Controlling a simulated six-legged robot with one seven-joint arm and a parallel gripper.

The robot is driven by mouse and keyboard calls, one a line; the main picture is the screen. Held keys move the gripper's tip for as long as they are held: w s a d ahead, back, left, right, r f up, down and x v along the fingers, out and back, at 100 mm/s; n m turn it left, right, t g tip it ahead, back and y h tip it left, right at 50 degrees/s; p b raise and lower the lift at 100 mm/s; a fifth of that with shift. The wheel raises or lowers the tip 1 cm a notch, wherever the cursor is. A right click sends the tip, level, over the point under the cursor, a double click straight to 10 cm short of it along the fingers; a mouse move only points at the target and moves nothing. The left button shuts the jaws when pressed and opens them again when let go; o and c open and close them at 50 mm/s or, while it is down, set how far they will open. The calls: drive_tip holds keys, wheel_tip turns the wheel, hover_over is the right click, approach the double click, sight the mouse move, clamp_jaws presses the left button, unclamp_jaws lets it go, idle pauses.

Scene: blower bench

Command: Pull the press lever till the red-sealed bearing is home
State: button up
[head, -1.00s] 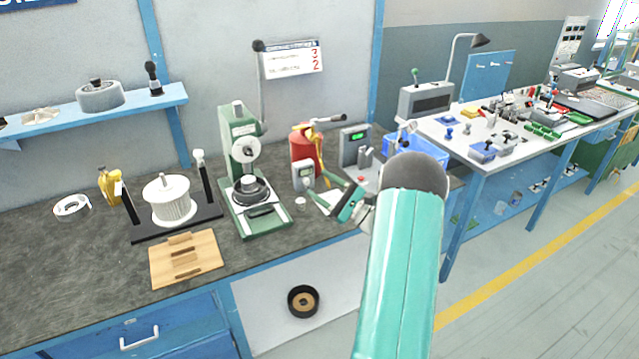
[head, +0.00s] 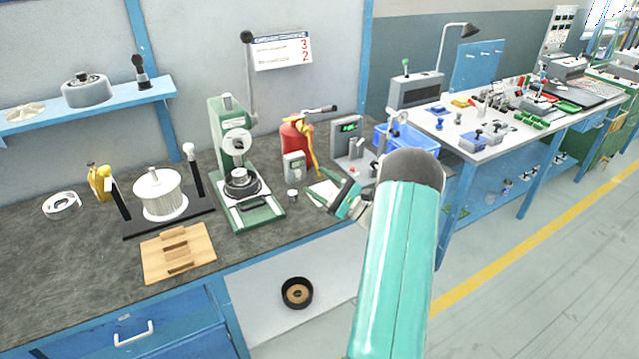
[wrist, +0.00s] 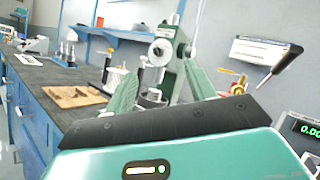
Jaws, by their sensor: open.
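The green press (head: 226,125) stands on the bench in the head view and also shows ahead in the wrist view (wrist: 170,48). Its lever (head: 252,85) is a thin grey rod, standing nearly upright with a black ball knob at the top. A dark round part (head: 242,184) sits on the press base under the ram. I cannot make out a red seal there. My gripper (head: 345,194) is to the right of the press, apart from it and well below the knob. Its two green fingers are spread and empty in the wrist view (wrist: 163,90).
A grey device with green digits (head: 347,126) is behind the gripper. A white spool (head: 160,193) and wooden block (head: 178,254) lie left.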

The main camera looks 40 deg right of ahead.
drive_tip(key=v, duration=1.3)
drive_tip(key=shift+s, duration=0.2)
drive_tip(key=w+a+r+n+g+y, duration=0.2)
drive_tip(key=a+r+n+g, duration=0.15)
drive_tip(key=a, duration=0.45)
drive_tip(key=w+a+r+n+g+y, duration=0.1)
drive_tip(key=w+a+r+n+g, duration=0.15)
drive_tip(key=a+g, duration=0.35)
drive_tip(key=w+a+r+n+g+y, duration=0.2)
drive_tip(key=a+r+n+g, duration=0.15)
drive_tip(key=a, duration=0.55)
drive_tip(key=s+a+r+n+g+h, duration=0.2)
drive_tip(key=a+n+g, duration=0.1)
drive_tip(key=a, duration=0.3)
drive_tip(key=s+a+r+n+g+h, duration=0.1)
drive_tip(key=s+a+n+g+h, duration=0.15)
drive_tip(key=a, duration=0.35)
drive_tip(key=s+a+r+n+t+h, duration=0.1)
drive_tip(key=s+a+r+n+h, duration=0.2)
drive_tip(key=s+a+n+h, duration=0.1)
drive_tip(key=s+a+r+n+t+h, duration=0.2)
drive_tip(key=s+a+r+n+h, duration=0.1)
drive_tip(key=s+n+h, duration=0.3)
drive_tip(key=shift+s+a, duration=0.45)
drive_tip(key=shift+s, duration=0.65)
